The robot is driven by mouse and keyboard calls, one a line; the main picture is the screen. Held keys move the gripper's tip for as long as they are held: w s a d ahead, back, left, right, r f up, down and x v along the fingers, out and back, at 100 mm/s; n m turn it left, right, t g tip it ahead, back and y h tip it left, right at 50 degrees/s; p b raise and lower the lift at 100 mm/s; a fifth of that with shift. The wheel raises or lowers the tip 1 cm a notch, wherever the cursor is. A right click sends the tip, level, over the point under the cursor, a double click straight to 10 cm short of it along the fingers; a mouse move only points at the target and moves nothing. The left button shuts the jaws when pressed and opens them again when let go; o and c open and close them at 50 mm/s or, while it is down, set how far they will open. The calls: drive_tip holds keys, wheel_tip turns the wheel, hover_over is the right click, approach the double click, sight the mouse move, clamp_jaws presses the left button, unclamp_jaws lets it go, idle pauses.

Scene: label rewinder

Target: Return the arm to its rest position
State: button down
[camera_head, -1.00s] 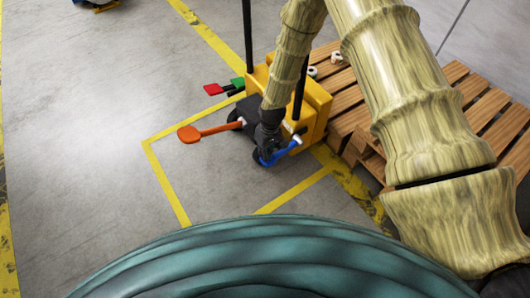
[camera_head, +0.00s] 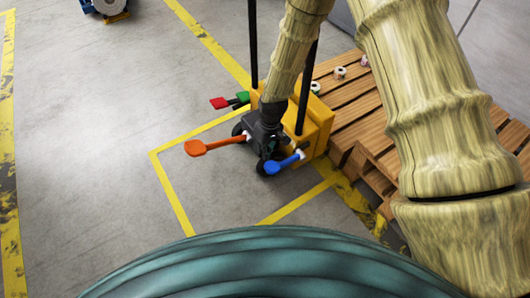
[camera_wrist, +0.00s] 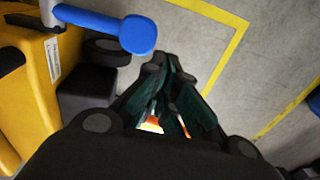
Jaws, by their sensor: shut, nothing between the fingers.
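My arm reaches down in the head view to my gripper (camera_head: 267,163), which is dark and sits low in front of the yellow machine (camera_head: 318,125). In the wrist view the gripper's fingers (camera_wrist: 170,62) are together, with nothing held. The blue lever (camera_head: 284,163) is just right of the gripper; it also shows at the upper left of the wrist view (camera_wrist: 137,34). I cannot tell whether they touch. The orange lever (camera_head: 200,147) sticks out to the gripper's left. The machine's lower front is partly hidden by my arm and gripper.
Red (camera_head: 219,103) and green (camera_head: 242,97) levers stick out from the machine's left side. A wooden pallet (camera_head: 350,114) with small label rolls (camera_head: 340,72) stands behind and right. Black posts (camera_head: 253,45) rise by the machine. The floor at left is clear, with yellow lines (camera_head: 172,193).

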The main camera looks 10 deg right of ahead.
idle(0.4)
drive_tip(key=s+d+f+m, duration=0.2)
drive_tip(key=s+d+f, duration=0.25)
drive_tip(key=s, duration=0.55)
drive_tip(key=s+d+f+m, duration=0.1)
drive_tip(key=s+d+f, duration=0.35)
drive_tip(key=s, duration=0.55)
drive_tip(key=s+d+m+h, duration=0.1)
drive_tip(key=s+d+m, duration=0.35)
drive_tip(key=s, duration=0.95)
wheel_tip(320, 180, up, 26)
drive_tip(key=d+n+p, duration=0.1)
drive_tip(key=n+p, duration=0.1)
drive_tip(key=p, duration=2.3)
drive_tip(key=shift+w+d+r+t+p, duration=0.15)
drive_tip(key=shift+w+r+t+p, duration=0.1)
drive_tip(key=shift+t+p, duration=0.1)
